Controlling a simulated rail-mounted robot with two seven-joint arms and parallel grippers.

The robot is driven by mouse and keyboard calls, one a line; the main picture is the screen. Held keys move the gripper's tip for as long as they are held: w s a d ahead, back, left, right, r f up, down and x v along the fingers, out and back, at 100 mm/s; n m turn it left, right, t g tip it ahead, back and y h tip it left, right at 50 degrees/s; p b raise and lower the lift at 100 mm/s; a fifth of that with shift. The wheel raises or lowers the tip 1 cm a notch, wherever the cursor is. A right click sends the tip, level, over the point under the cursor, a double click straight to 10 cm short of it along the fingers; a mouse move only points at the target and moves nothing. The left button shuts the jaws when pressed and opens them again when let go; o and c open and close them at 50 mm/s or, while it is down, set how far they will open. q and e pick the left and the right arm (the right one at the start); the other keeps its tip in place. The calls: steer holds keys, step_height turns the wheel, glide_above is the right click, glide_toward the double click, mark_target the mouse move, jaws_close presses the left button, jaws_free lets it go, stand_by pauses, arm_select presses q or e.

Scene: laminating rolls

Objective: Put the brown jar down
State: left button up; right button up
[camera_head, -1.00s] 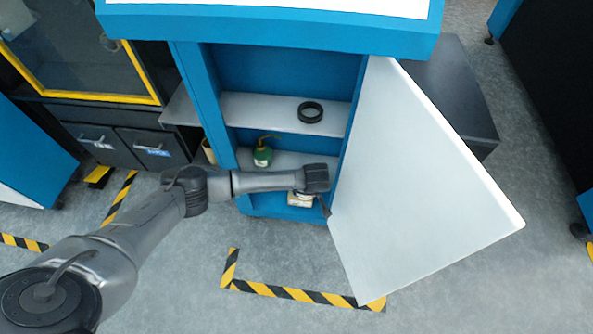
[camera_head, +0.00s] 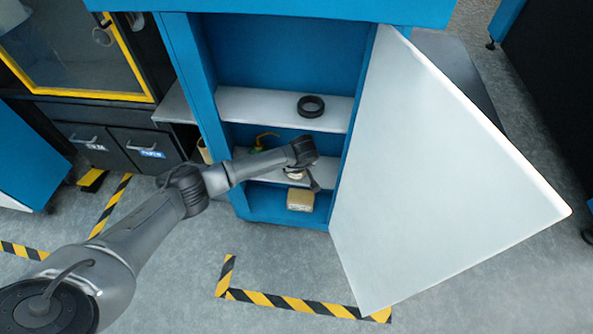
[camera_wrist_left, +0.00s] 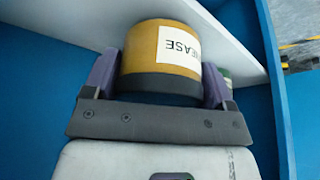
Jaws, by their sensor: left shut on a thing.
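The brown jar (camera_wrist_left: 147,50) with a black band and a white label ending in "EASE" is between the purple fingers of my left gripper (camera_wrist_left: 160,80) in the left wrist view. The gripper is shut on it. In the head view, my left gripper (camera_head: 308,177) is inside the open blue cabinet, around the level of the middle shelf (camera_head: 268,172). The jar's pale top (camera_head: 296,175) shows there, partly hidden by my arm. I cannot tell whether the jar touches the shelf. My right gripper is not in view.
A black ring (camera_head: 311,106) lies on the upper shelf (camera_head: 245,102). A tan box (camera_head: 300,200) sits on the cabinet floor. The open white door (camera_head: 430,170) stands close on the right.

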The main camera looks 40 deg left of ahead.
arm_select(q)
steer(key=shift+f, duration=0.7)
steer(key=shift+s+d, duration=0.1)
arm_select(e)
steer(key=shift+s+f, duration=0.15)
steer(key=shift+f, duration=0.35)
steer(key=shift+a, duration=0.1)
arm_select(q)
steer(key=shift+f, duration=0.1)
steer(key=o, duration=1)
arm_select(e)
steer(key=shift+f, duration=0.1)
